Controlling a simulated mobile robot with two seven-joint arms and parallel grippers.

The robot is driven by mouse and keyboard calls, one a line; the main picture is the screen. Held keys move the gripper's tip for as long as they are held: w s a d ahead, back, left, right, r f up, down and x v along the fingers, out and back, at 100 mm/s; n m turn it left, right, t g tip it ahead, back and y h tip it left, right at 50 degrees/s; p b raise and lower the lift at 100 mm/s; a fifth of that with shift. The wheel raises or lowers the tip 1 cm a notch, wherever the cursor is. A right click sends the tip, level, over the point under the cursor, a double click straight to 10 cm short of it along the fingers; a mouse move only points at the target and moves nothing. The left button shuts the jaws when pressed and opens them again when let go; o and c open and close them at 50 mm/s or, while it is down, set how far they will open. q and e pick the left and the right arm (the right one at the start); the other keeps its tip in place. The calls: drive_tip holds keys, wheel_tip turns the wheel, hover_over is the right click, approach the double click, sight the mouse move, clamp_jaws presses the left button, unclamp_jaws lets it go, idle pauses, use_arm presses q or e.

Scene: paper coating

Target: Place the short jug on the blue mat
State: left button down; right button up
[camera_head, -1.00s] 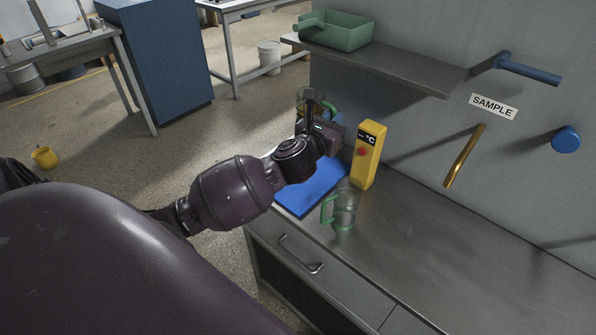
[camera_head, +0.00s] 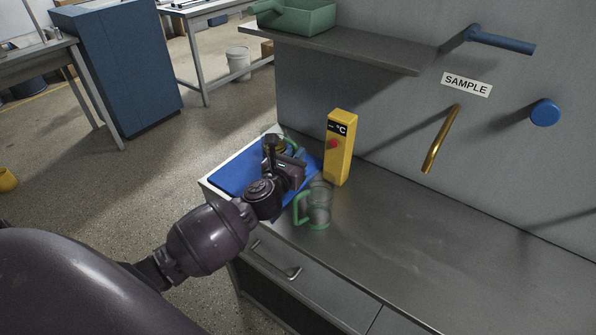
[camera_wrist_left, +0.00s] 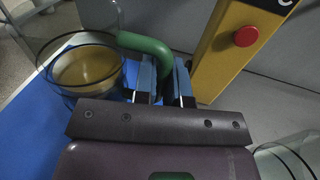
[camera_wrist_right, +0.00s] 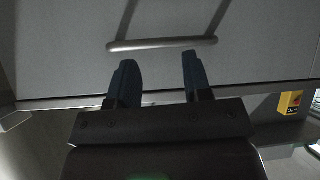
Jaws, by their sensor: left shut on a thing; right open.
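My left gripper (camera_head: 283,156) is shut on the green handle of a clear glass jug with amber contents, which I take to be the short jug (camera_wrist_left: 85,68). In the head view this jug (camera_head: 292,141) is mostly hidden behind the gripper. It is at the far right part of the blue mat (camera_head: 235,178); I cannot tell whether it touches the mat. A second clear jug (camera_head: 319,207) with a green handle stands on the counter near the mat's right edge. My right gripper (camera_wrist_right: 155,80) is open and empty before a drawer handle (camera_wrist_right: 162,44).
A yellow thermometer box (camera_head: 340,148) with a red button stands upright just right of the mat. A shelf (camera_head: 350,48) with a green tray (camera_head: 298,20) hangs above. The steel counter (camera_head: 430,245) to the right is clear.

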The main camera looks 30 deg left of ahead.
use_arm(q)
wheel_tip(320, 180, down, 4)
drive_tip(key=shift+f+b, duration=0.25)
drive_tip(key=shift+b, duration=0.75)
drive_tip(key=shift+f, duration=0.2)
drive_tip(key=shift+r, duration=0.2)
drive_tip(key=shift+f, duration=0.1)
drive_tip(key=c, duration=1.6)
unclamp_jaws()
drive_tip(key=shift+f, duration=0.1)
drive_tip(key=shift+c, duration=0.2)
drive_tip(key=o, duration=0.5)
drive_tip(key=shift+c, duration=0.2)
